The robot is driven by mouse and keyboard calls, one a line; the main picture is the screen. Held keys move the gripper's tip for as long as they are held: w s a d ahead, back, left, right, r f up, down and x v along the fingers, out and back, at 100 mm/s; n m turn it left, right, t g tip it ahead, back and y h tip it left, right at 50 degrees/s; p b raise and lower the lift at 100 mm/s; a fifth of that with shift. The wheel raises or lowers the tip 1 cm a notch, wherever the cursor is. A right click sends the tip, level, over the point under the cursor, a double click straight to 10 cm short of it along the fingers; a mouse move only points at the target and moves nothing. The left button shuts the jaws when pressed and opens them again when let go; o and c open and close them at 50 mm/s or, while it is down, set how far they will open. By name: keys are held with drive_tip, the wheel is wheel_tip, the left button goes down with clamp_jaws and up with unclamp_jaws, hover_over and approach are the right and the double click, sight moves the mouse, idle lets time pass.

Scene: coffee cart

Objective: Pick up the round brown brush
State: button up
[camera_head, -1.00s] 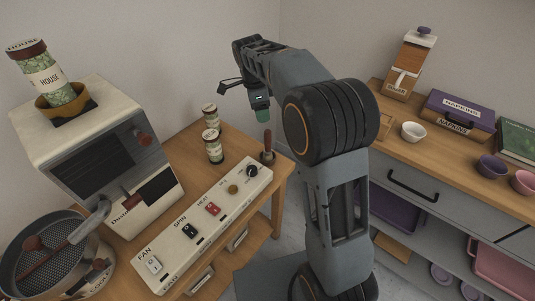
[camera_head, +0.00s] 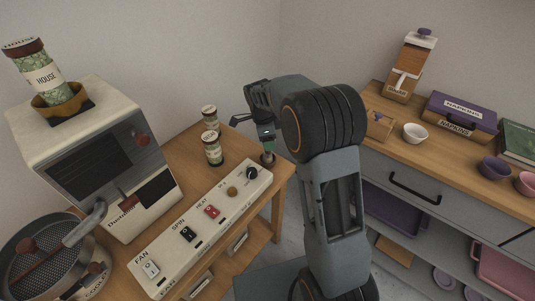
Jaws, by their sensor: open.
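The round brown brush (camera_head: 268,158) stands at the far right corner of the wooden cart top, just past the end of the switch panel. Only its dark lower part and round base show clearly; its upright handle is largely hidden by my gripper. My gripper (camera_head: 267,143) is open and points down right over the brush, with its fingertips at the handle. I cannot tell whether the fingers touch it.
A switch panel (camera_head: 190,239) lies close to the brush. Two labelled jars (camera_head: 212,149) (camera_head: 210,118) stand to its left. A roaster (camera_head: 95,160) and a round metal sieve pan (camera_head: 40,262) fill the left side. A shelf counter (camera_head: 455,165) is at right.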

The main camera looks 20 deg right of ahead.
drive_tip(key=shift+f, duration=0.35)
drive_tip(key=c, duration=1)
drive_tip(key=shift+r, duration=0.1)
